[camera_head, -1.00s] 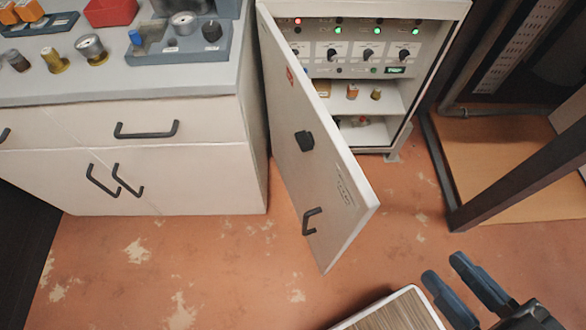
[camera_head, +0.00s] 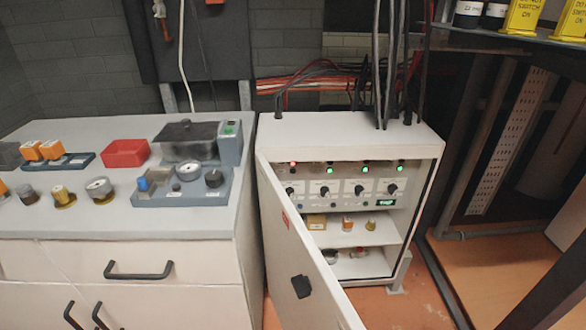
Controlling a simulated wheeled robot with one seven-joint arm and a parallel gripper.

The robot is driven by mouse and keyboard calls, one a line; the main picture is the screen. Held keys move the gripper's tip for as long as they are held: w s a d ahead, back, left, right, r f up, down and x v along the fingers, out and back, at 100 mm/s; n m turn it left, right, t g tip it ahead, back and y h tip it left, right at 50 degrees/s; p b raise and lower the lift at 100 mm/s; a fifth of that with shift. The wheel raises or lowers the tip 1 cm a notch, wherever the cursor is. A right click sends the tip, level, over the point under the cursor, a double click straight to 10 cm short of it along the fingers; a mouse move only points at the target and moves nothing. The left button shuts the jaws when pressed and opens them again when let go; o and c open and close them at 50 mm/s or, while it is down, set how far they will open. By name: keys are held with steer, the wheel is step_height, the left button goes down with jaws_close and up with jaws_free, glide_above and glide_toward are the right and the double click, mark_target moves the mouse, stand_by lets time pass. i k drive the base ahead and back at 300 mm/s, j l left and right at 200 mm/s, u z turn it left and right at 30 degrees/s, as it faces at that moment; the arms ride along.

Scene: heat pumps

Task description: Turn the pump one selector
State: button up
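The white control cabinet (camera_head: 350,131) stands in the middle of the head view with its door (camera_head: 300,255) swung open toward me. Inside, the upper panel holds a row of several black rotary selectors. The leftmost selector (camera_head: 290,190), partly beside the door's edge, may be pump one's, but the labels are too small to read. A red lamp (camera_head: 293,164) is lit above it, while lamps further right are green. My gripper is outside the view.
The cabinet's lower shelves hold small parts (camera_head: 347,224). A grey-topped counter (camera_head: 100,220) with an orange-red bin (camera_head: 125,153) stands at left. A dark metal frame (camera_head: 480,150) stands at right. The open door juts into the floor space in front.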

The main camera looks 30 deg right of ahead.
mark_target(289, 192)
steer(key=i+z, duration=0.1)
steer(key=z, duration=0.85)
steer(key=i+j+z, duration=0.1)
steer(key=z, duration=0.35)
steer(key=i+u, duration=0.15)
steer(key=i, duration=0.1)
